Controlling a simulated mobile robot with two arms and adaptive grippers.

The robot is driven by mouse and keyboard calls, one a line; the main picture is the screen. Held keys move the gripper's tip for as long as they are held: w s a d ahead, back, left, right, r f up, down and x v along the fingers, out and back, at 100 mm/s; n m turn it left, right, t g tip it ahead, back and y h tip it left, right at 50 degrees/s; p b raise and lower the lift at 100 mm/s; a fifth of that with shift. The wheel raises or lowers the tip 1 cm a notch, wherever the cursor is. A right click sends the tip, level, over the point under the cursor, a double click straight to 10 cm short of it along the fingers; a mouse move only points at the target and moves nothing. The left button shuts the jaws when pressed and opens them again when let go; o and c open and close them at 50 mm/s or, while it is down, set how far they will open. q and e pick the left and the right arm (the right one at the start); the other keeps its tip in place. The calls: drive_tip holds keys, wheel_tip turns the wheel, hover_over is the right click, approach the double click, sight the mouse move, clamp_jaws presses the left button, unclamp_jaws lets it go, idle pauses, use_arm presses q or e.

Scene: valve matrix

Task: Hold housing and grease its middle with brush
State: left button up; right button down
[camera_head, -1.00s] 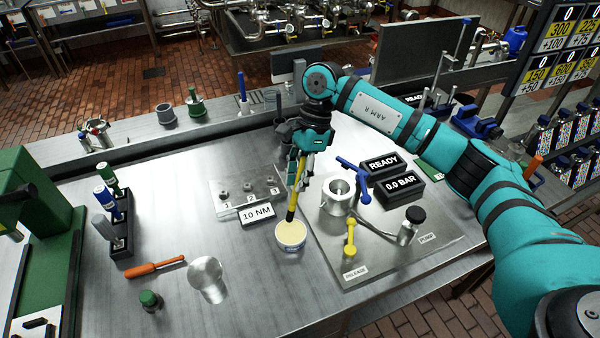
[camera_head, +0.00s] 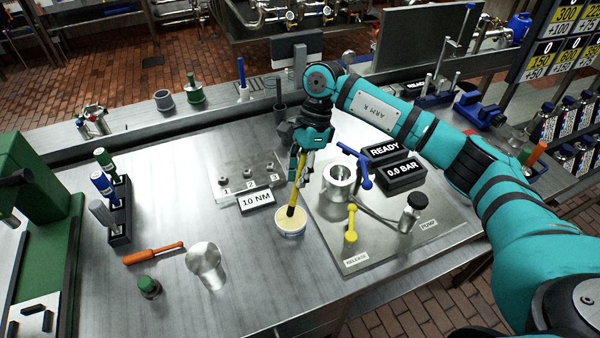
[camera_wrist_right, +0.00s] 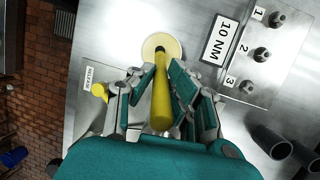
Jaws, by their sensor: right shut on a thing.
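My right gripper (camera_head: 303,158) is shut on the yellow handle of a brush (camera_head: 297,190). The brush points down, and its dark tip is inside a small round tub of pale grease (camera_head: 290,222). In the right wrist view, the brush (camera_wrist_right: 161,95) lies between the fingers (camera_wrist_right: 160,100) and ends over the tub (camera_wrist_right: 161,47). A shiny silver cylindrical piece (camera_head: 207,267), which looks like the housing, stands on the bench left of the tub. Nothing holds it. My left gripper is not in view.
Right of the tub, a metal plate carries a silver cup fixture (camera_head: 338,182), a blue lever (camera_head: 357,164) and a yellow release lever (camera_head: 350,225).

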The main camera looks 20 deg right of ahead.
drive_tip(key=shift+f+b, duration=0.6)
idle(0.5)
drive_tip(key=shift+s+f+b, duration=0.1)
drive_tip(key=shift+b, duration=0.25)
idle(1.5)
drive_tip(key=shift+r+p, duration=0.4)
drive_tip(key=shift+r, duration=0.5)
drive_tip(key=shift+r+p, duration=1.05)
drive_tip(key=shift+r, duration=1.7)
drive_tip(key=shift+f, duration=0.1)
